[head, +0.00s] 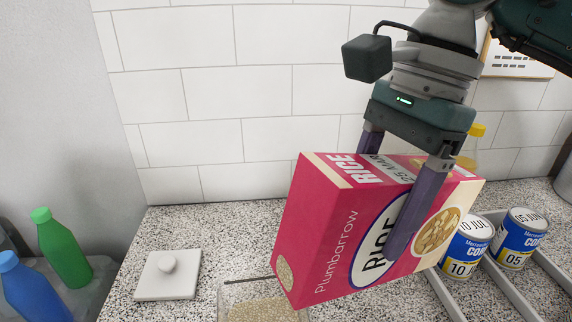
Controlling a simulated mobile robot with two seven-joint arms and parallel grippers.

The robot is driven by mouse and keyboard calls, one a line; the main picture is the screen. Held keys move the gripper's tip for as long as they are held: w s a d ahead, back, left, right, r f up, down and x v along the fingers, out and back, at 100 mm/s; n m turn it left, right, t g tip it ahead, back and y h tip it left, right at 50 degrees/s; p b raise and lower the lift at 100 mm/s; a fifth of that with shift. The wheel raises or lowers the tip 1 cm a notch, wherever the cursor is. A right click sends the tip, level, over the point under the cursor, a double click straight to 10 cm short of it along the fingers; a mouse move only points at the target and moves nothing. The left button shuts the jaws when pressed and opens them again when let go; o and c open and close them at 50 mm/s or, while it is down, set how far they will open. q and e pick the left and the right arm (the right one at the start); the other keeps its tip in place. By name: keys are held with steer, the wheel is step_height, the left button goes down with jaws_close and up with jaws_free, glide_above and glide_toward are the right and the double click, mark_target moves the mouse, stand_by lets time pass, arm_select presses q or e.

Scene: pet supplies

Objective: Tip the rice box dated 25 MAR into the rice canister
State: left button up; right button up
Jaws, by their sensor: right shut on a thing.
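My right gripper (392,215) is shut on a pink rice box (335,225), one purple finger across its front face and the other behind it. The box is marked RICE and Plumbarrow, and its narrow upper face carries a date that reads 25 MAR. It is held in the air, tilted with its left end lower. A round beige patch, perhaps an opening or rice, shows at that lower left end. Below it, at the bottom edge, the clear rice canister (266,311) holds pale grains; its lower part is out of frame. My left gripper is not in view.
A white square lid with a knob (167,275) lies on the speckled counter left of the canister. Cans (518,238) stand in a grey rack at right. Green (60,245) and blue (32,290) bottles stand at lower left. A tiled wall closes the back.

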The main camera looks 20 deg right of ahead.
mark_target(372, 167)
steer(key=shift+a+r+h+p, duration=0.4)
steer(key=shift+r+h+p, duration=0.45)
steer(key=shift+p, duration=0.65)
steer(key=shift+a+r+h, duration=0.1)
steer(key=shift+a+h, duration=0.1)
steer(key=shift+h, duration=0.05)
steer(key=shift+a+r+h+p, duration=0.2)
steer(key=shift+r+h+p, duration=0.1)
steer(key=shift+r+p, duration=0.1)
steer(key=shift+f, duration=0.1)
stand_by(0.6)
stand_by(0.9)
stand_by(0.8)
